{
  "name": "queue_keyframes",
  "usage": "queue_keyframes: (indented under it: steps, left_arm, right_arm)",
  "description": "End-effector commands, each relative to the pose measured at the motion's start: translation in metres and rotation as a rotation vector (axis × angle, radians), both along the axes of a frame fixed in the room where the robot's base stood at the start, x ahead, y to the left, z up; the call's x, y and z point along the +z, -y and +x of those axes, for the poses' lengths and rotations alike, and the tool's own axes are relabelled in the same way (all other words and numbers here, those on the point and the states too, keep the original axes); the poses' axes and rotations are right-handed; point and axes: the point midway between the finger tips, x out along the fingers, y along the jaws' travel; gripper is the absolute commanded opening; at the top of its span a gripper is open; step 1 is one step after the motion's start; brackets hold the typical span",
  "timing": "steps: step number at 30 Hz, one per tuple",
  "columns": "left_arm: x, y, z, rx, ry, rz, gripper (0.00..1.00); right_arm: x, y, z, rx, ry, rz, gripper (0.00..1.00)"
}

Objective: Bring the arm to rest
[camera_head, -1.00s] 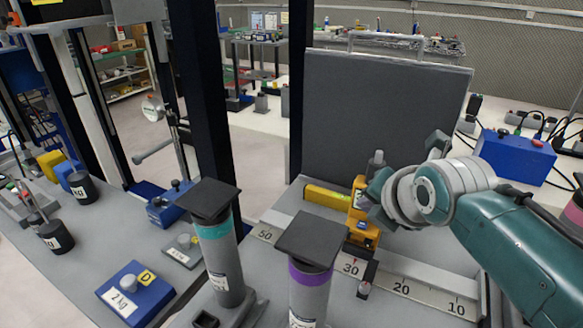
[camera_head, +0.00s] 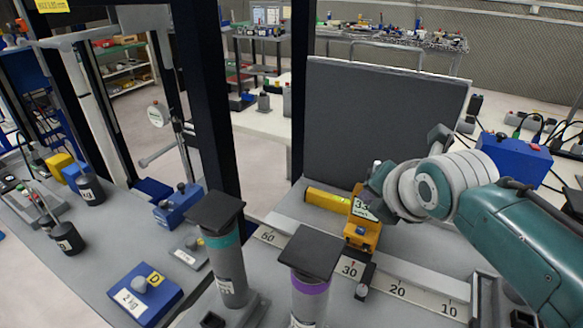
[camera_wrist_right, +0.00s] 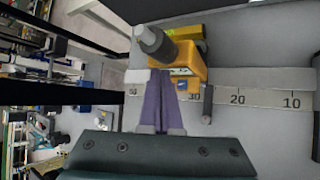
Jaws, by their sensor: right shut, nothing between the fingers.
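My right arm (camera_head: 520,230) reaches in from the right in the head view, bent above the grey bench. Its gripper body (camera_head: 378,190) is mostly hidden behind the wrist there, beside the yellow device. In the right wrist view the two purple fingers of my right gripper (camera_wrist_right: 163,78) lie together, shut with nothing between them. Their tips appear just below the yellow device (camera_wrist_right: 182,68) in that picture; I cannot tell whether they touch it. The yellow device (camera_head: 364,225) stands upright by the numbered rail in the head view. My left gripper is not in view.
A numbered rail (camera_head: 420,297) runs along the bench before a dark upright panel (camera_head: 385,120). Two capped posts (camera_head: 226,265) (camera_head: 310,290) stand in front. A blue weight block (camera_head: 140,295) is at the left; a blue box (camera_head: 515,158) lies behind the arm.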

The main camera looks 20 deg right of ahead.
Motion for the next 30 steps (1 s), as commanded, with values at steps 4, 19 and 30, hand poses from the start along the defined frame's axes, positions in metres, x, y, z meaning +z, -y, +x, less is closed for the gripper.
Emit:
queue_keyframes:
  steps: [4, 19, 30]
  left_arm:
    - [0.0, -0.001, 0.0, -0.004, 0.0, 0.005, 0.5]
    - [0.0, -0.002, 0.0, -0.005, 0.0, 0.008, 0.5]
    - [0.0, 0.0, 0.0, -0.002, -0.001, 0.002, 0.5]
  right_arm:
    - [0.0, 0.0, 0.0, 0.0, 0.0, 0.0, 0.0]
    - [0.002, -0.028, -0.1, -0.605, -0.051, 0.556, 0.0]
    - [0.039, -0.086, -0.238, -1.483, -0.143, 1.087, 0.0]
